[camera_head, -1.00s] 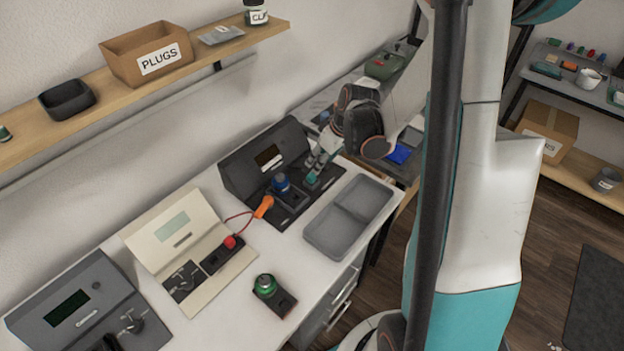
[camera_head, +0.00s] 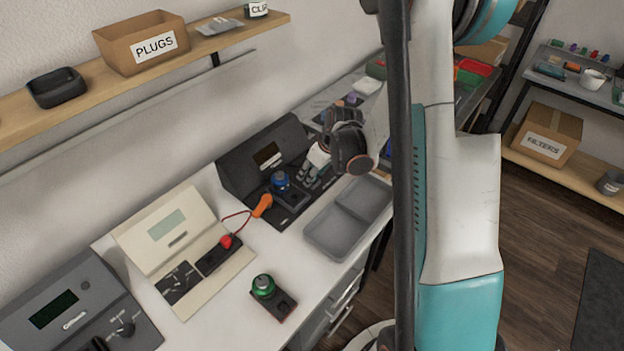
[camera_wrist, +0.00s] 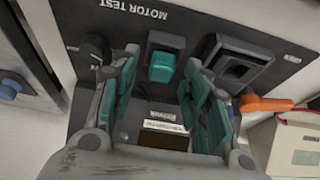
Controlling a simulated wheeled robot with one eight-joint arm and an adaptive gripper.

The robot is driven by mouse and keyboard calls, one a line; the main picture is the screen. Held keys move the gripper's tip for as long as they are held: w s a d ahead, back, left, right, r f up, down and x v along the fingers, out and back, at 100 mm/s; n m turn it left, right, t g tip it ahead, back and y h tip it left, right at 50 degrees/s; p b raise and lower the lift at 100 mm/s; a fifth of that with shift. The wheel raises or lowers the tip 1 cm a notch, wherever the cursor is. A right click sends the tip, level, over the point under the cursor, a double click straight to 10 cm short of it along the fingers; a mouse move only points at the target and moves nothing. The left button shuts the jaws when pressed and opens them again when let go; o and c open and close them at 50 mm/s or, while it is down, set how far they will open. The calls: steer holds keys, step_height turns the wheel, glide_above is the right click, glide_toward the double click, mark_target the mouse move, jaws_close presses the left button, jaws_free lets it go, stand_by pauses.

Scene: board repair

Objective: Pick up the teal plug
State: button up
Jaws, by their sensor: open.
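The teal plug (camera_wrist: 163,62) sits on the dark panel marked MOTOR TEST, whose lettering appears upside down in the wrist view. My gripper (camera_wrist: 158,85) is open, with one teal-padded finger on each side of the plug's line and a gap on both sides. The plug is uncovered in the wrist view. In the head view my gripper (camera_head: 312,174) is over the right part of the black test unit (camera_head: 262,157). I cannot make out the plug there, as the gripper covers that area.
A black square socket block (camera_wrist: 240,66) is close beside one finger, and an orange handle (camera_wrist: 265,103) lies beyond it. A grey divided tray (camera_head: 348,216) lies in front. A green-topped device (camera_head: 264,287) is nearer.

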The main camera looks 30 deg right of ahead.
steer(key=shift+c, duration=0.5)
steer(key=c, duration=0.9)
steer(key=shift+r, duration=0.15)
step_height(320, 180, up, 20)
steer(key=p, duration=0.7)
